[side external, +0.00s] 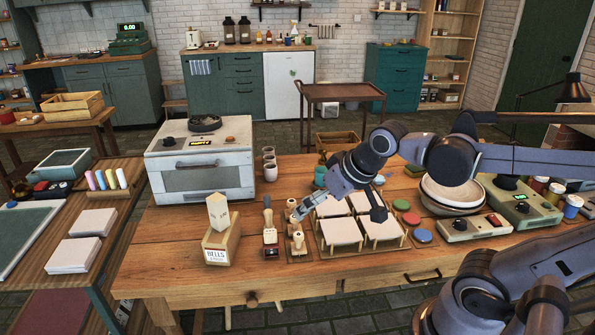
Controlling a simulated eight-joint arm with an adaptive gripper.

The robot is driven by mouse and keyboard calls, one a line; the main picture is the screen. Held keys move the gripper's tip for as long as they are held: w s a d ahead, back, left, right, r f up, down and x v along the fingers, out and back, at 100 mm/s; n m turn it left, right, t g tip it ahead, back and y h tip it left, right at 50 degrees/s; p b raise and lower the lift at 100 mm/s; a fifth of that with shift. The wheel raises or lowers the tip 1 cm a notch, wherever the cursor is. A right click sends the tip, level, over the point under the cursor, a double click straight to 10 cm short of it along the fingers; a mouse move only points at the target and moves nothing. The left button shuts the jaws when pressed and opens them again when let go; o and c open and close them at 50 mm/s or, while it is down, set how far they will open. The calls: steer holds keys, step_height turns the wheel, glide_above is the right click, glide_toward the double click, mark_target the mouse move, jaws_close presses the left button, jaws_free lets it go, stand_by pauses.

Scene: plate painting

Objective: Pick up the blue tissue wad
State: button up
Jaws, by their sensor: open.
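My gripper (302,211) reaches down and to the left over the work table (190,280), close to a small wooden rack with stamp-like handled tools (297,243). Its jaws are open, and I see nothing held in them.
White square tiles (341,232) sit on a wooden rack by my gripper. A kiln-like oven (200,165) and a wooden "BELLS" box (221,242) stand left. Stacked bowls (450,195) and a control box (474,227) stand right.

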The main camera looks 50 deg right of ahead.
steer(key=s+a+f+n, duration=0.2)
steer(key=a, duration=0.1)
steer(key=shift+s+f+n+y, duration=0.1)
steer(key=shift+n+y, duration=0.2)
steer(key=shift+y, duration=0.1)
steer(key=shift+d, duration=0.1)
steer(key=c, duration=0.6)
steer(key=shift+c, duration=0.2)
